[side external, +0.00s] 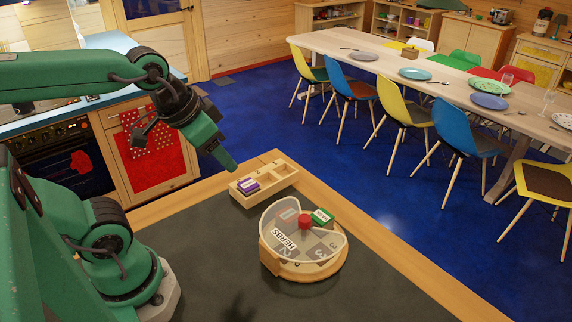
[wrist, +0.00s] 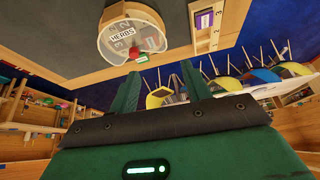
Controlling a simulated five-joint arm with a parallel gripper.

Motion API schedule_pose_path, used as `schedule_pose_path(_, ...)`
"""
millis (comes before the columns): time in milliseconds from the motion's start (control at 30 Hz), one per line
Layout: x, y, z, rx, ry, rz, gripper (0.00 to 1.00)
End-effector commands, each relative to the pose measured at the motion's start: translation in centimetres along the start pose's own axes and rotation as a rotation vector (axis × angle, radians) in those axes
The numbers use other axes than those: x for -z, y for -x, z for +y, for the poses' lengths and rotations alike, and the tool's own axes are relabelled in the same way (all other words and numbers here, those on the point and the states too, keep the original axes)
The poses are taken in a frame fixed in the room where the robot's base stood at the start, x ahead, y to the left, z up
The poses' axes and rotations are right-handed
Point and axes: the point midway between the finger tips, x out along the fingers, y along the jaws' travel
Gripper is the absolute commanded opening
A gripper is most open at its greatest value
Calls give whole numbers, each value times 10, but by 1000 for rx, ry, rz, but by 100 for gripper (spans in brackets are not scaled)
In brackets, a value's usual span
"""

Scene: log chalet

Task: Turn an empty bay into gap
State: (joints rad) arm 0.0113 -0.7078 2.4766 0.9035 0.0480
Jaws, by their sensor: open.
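A round wooden turntable (side external: 290,270) stands on the dark table top, with pale and grey bays numbered 2 and 3. A clear cover marked HERBS (side external: 284,241) lies over much of it, with a red knob (side external: 305,221) at the centre. A green block (side external: 322,216) sits on the turntable beside the knob, seemingly in the cover's gap. A reddish patch under the cover is unclear. The turntable also shows in the wrist view (wrist: 113,52). My gripper (side external: 232,167) is open and empty, held above the table near the tray; its fingers also show in the wrist view (wrist: 161,70).
A wooden tray (side external: 283,186) with compartments stands behind the turntable, a purple block (side external: 247,186) in its left part. The table's wooden edge (side external: 400,269) runs behind and to the right. The dark table top (side external: 215,255) left of the turntable is clear.

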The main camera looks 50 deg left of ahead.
Motion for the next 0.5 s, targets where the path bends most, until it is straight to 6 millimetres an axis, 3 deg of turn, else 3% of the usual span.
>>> schedule_pose_path(500,48,-43,27,-83,-487,-184,48)
